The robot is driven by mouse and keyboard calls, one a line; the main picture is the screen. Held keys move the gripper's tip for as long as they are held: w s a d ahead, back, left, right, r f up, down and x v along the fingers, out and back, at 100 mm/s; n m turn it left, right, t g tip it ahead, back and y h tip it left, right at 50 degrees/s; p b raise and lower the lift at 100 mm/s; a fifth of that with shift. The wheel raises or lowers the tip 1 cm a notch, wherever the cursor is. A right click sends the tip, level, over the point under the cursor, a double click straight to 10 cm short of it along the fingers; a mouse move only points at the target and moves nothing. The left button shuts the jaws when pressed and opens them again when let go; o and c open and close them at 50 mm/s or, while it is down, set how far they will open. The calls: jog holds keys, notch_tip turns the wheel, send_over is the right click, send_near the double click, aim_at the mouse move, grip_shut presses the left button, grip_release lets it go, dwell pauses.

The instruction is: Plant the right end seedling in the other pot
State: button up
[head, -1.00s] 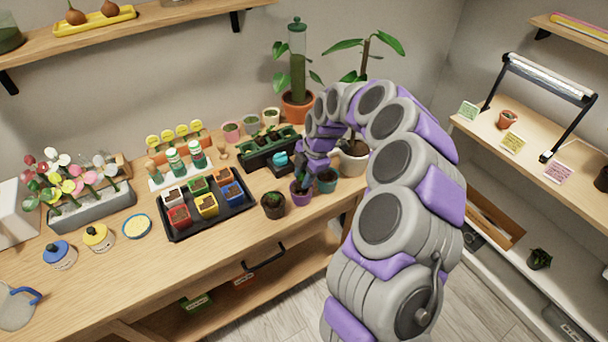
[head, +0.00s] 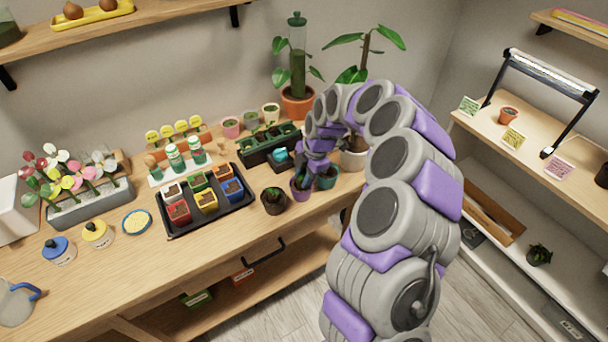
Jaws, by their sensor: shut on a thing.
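The dark seedling tray (head: 258,155) stands near the back of the bench, with small green seedlings in it; my arm partly covers its right side. A purple pot (head: 301,190) stands in front of it, between a dark pot (head: 273,202) with a small plant and a teal pot (head: 326,179). My gripper (head: 304,172) points down just over the purple pot. It is shut on a seedling, which is mostly hidden by the fingers. I cannot tell whether the seedling touches the soil.
A black tray of colored square pots (head: 207,203) lies to the left. A blue-topped item (head: 279,156) stands close behind my gripper. A white pot (head: 354,158) and a tall terracotta-potted plant (head: 297,104) stand behind and right. The bench front is mostly clear.

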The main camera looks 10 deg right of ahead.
jog(key=o, duration=1.1)
jog(key=o, duration=0.4)
jog(key=shift+r, duration=0.2)
jog(key=shift+r+p, duration=1.2)
jog(key=shift+r, duration=2.2)
